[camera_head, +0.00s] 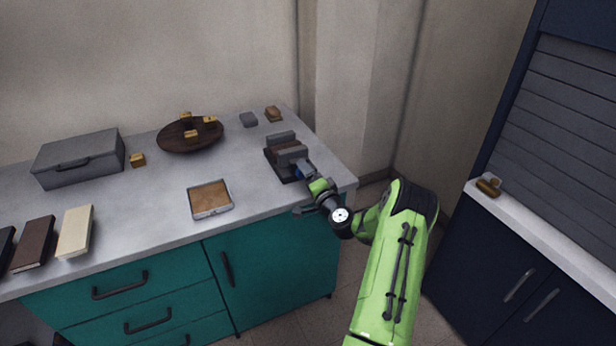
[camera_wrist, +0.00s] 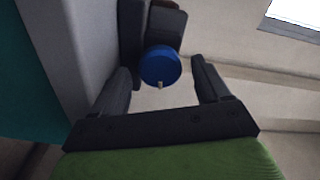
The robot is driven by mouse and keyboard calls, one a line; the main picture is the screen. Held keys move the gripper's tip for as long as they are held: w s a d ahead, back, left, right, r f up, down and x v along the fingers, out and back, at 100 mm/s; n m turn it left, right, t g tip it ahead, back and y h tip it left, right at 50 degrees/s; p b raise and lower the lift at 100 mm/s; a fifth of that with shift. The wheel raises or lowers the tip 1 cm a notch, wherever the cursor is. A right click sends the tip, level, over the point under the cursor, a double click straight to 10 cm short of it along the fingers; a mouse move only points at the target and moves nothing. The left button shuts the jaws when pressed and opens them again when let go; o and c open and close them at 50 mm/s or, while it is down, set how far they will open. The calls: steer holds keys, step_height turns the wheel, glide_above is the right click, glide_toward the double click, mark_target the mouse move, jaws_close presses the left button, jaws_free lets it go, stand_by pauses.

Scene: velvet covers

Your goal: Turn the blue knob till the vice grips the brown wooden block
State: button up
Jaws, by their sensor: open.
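The grey vice (camera_head: 283,160) stands on the worktop near its right end, with the brown wooden block (camera_head: 287,147) between its jaws. I cannot tell whether the jaws touch the block. The blue knob (camera_head: 299,171) is on the vice's near side, partly hidden by my gripper (camera_head: 307,188). In the wrist view the round blue knob (camera_wrist: 160,66) faces the camera, with a small pale mark at its lower edge. My gripper's two dark fingers (camera_wrist: 164,82) are open, one to each side of the knob, with gaps between them and it.
The worktop (camera_head: 150,200) ends close right of the vice. A cork-coloured tray (camera_head: 210,198) lies to its left. A dark round board (camera_head: 188,136) with several small wooden pieces, a grey case (camera_head: 80,158) and books (camera_head: 75,231) stand farther left. A dark cabinet (camera_head: 470,250) is at right.

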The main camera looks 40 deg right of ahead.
steer(key=shift+s+f+b, duration=0.15)
steer(key=shift+s+b, duration=0.15)
steer(key=shift+b, duration=0.05)
steer(key=b+v, duration=0.4)
steer(key=v, duration=1.1)
steer(key=shift+r, duration=0.2)
steer(key=shift+a, duration=0.15)
